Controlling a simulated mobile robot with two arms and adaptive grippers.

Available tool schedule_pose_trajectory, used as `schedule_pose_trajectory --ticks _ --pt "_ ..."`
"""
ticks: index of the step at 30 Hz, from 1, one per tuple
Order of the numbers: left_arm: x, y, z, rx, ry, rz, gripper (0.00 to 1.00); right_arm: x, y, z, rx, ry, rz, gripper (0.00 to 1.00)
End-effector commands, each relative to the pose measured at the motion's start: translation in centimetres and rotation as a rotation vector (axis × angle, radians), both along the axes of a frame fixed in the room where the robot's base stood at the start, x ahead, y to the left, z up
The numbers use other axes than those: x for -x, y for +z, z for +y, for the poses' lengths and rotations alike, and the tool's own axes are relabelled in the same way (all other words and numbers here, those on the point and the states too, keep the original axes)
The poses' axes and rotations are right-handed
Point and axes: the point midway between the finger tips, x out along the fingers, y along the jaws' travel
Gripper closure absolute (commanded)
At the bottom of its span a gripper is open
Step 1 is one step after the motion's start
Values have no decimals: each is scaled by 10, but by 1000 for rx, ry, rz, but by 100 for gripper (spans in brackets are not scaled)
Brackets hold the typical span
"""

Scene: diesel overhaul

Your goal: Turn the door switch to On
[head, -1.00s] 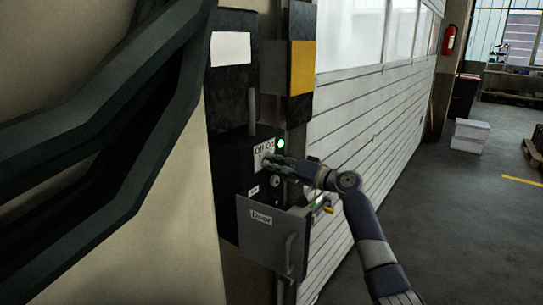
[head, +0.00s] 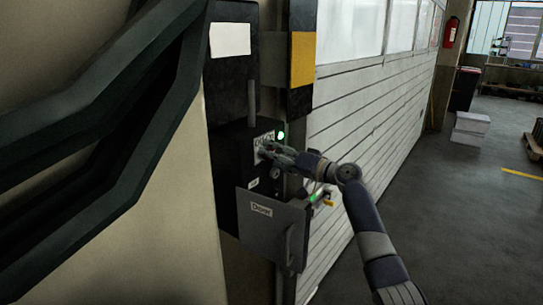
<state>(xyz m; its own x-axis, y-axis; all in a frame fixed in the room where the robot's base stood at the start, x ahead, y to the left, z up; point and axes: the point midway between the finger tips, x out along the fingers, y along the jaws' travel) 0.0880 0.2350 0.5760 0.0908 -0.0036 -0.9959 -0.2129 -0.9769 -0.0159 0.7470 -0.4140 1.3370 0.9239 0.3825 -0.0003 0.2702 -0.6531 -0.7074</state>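The door switch sits on the front of a dark control box (head: 232,165) on the wall, below a white label plate (head: 263,139) with small lettering. My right gripper (head: 266,151) is at the switch, just under that plate, and covers most of it. I cannot tell the switch's position or whether the fingers are closed on it. A green light (head: 281,135) glows on the box beside the plate. Below, a grey flap labelled "Door" (head: 262,211) hangs open with a handle. My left gripper is not in view.
A yellow and black post (head: 302,60) stands right of the box, with a white panelled door (head: 365,140) beyond. Dark metal beams (head: 95,110) cross the left. White boxes (head: 470,128) and a fire extinguisher (head: 450,34) are far right. The floor between is clear.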

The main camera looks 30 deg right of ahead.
Motion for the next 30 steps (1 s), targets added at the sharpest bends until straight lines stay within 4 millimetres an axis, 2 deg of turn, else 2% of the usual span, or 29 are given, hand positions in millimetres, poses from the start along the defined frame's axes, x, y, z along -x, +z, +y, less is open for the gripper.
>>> schedule_pose_trajectory --ticks 7,15,20,30 --pt "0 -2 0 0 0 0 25 7 -1 -4 2 -1 0 30" --pt "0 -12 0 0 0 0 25 45 -2 -19 5 -1 0 30" --pt "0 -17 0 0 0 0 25 61 -2 -25 2 -1 0 30" --pt "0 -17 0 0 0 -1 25 65 0 -27 0 0 0 30"
